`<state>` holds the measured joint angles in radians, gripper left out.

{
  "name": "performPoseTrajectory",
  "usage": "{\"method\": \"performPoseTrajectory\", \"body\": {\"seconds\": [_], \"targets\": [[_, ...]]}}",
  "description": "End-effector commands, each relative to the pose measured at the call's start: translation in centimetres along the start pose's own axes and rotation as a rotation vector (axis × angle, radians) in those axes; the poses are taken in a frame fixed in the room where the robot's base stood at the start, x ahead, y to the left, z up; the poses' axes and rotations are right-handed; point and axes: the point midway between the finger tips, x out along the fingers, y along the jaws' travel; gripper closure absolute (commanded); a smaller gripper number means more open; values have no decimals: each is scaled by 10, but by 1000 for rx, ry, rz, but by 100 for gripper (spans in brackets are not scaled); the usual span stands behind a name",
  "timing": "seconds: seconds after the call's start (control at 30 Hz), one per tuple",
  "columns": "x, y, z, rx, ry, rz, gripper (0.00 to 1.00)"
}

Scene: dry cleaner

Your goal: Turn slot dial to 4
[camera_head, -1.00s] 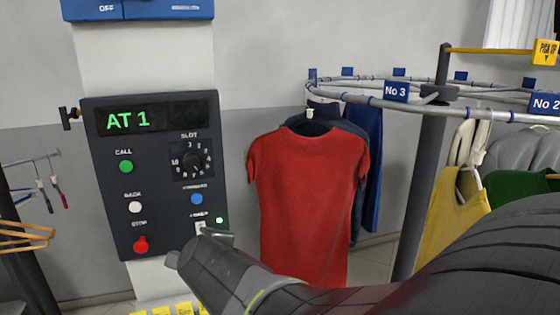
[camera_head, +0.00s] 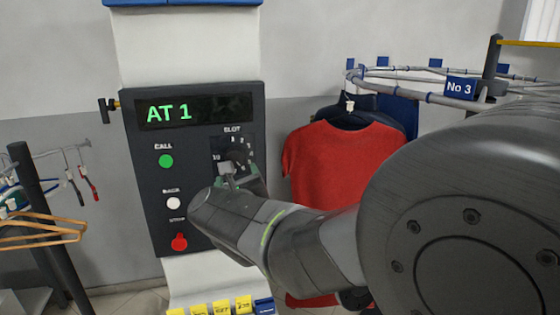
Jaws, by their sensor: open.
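The slot dial (camera_head: 236,152) is a dark round knob with white numbers, at the right of the dark control panel (camera_head: 143,217). My gripper (camera_head: 232,172) is open at the dial's lower side and hides part of it. I cannot tell whether the fingers touch the knob, and I cannot read where its pointer stands. The display (camera_head: 195,111) above reads "AT 1" in green.
A green call button (camera_head: 166,161), a white back button (camera_head: 173,203) and a red stop button (camera_head: 179,242) line the panel's left side. A red shirt (camera_head: 340,158) hangs from the conveyor rail (camera_head: 425,97) at right. Yellow tags (camera_head: 222,307) lie below.

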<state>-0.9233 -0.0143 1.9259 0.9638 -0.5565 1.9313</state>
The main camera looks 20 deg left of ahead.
Motion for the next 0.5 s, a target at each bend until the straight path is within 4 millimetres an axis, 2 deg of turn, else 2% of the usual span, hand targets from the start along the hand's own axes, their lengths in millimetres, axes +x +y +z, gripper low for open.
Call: {"method": "performPoseTrajectory", "body": {"seconds": [0.3, 0.5], "targets": [[49, -1, 1, -2, 2, -1, 34], [73, -1, 1, -2, 2, 0, 34]]}}
